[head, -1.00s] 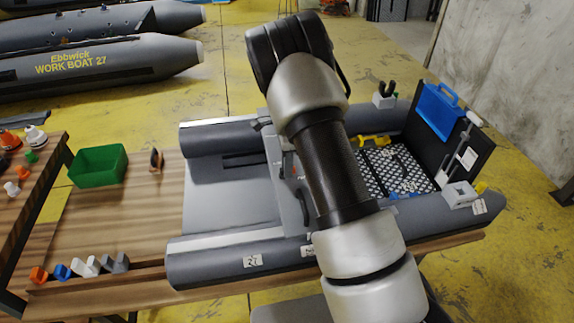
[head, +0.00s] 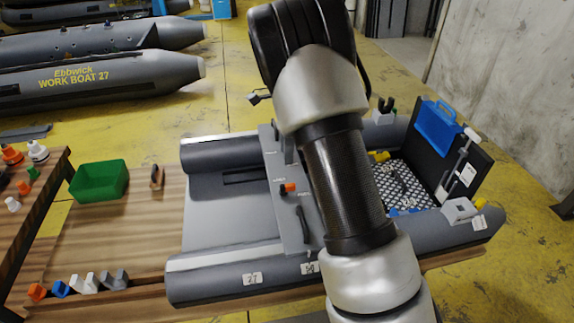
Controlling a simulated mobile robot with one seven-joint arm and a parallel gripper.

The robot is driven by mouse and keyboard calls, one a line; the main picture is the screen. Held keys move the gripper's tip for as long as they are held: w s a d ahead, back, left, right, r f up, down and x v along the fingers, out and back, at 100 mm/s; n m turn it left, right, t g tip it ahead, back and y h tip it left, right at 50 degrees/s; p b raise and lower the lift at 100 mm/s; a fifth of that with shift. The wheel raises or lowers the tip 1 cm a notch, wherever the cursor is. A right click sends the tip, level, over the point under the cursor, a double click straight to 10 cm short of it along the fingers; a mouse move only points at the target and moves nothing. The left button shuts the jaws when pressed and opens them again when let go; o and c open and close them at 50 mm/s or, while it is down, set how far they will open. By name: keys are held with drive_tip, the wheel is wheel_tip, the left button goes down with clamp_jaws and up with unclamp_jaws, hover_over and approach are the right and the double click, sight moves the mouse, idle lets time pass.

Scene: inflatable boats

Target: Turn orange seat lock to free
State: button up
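The orange seat lock (head: 289,187) is a small orange knob with a dark part at its left. It sits on the grey seat board (head: 285,215) that crosses the small grey boat (head: 210,285). Small labels are printed near the lock, too small to read. My arm passes just right of the lock and hides part of the seat. A small grey piece that looks like the tip of my gripper (head: 258,97) shows left of the arm's upper end, above and apart from the lock. Its fingers are too small and partly hidden to judge.
A black handle (head: 303,224) lies on the seat near the lock. A green bin (head: 99,181) and several coloured clips (head: 75,285) are on the bench at left. A blue case (head: 437,124) hangs on the black panel (head: 465,165) at the boat's right end.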

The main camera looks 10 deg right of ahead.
drive_tip(key=shift+r, duration=2.1)
drive_tip(key=s+r+n+t+y+p, duration=0.15)
drive_tip(key=s+r+n, duration=0.25)
drive_tip(key=s+r, duration=0.4)
drive_tip(key=s+r+n+t+p, duration=0.1)
drive_tip(key=s+r+n+p, duration=0.3)
drive_tip(key=r, duration=0.6)
drive_tip(key=s+r+n+t+p, duration=0.1)
drive_tip(key=s+n, duration=0.4)
drive_tip(key=s, duration=0.5)
drive_tip(key=s+r+n+t+h+p, duration=0.1)
drive_tip(key=s+n, duration=0.4)
drive_tip(key=s, duration=0.5)
wheel_tip(320, 180, up, 2)
drive_tip(key=shift+s+r+t, duration=0.25)
drive_tip(key=shift+t, duration=0.3)
drive_tip(key=shift+d+h, duration=0.1)
drive_tip(key=shift+h, duration=0.15)
